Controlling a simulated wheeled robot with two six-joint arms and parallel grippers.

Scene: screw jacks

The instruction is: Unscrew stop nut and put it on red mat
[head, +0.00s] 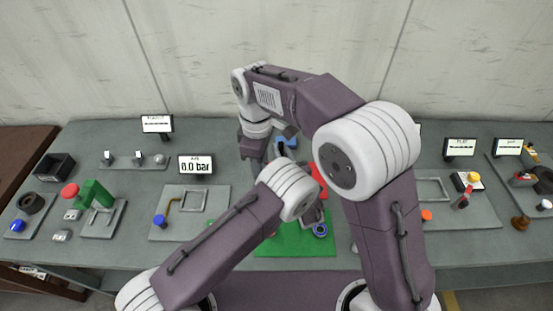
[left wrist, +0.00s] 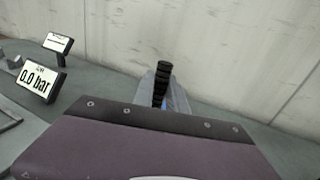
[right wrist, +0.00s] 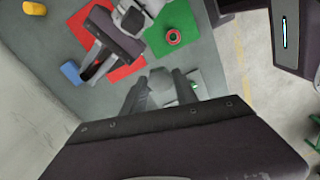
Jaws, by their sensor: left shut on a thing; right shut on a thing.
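My left gripper (head: 283,156) is shut on a black ribbed piece (left wrist: 161,80), upright between the fingers in the left wrist view. The right wrist view shows this gripper from the side, reaching across the red mat (right wrist: 127,68). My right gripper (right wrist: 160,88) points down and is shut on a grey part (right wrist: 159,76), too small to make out. Its fingertips are hidden behind my left arm in the head view. I cannot tell which piece is the stop nut.
A display (head: 196,165) reading 0.0 bar and a grey plate with a blue knob (head: 160,221) stand at left. A blue object (right wrist: 71,72) and a yellow one (right wrist: 35,8) lie beyond the red mat. My two arms cross closely above the table. The wall rises behind.

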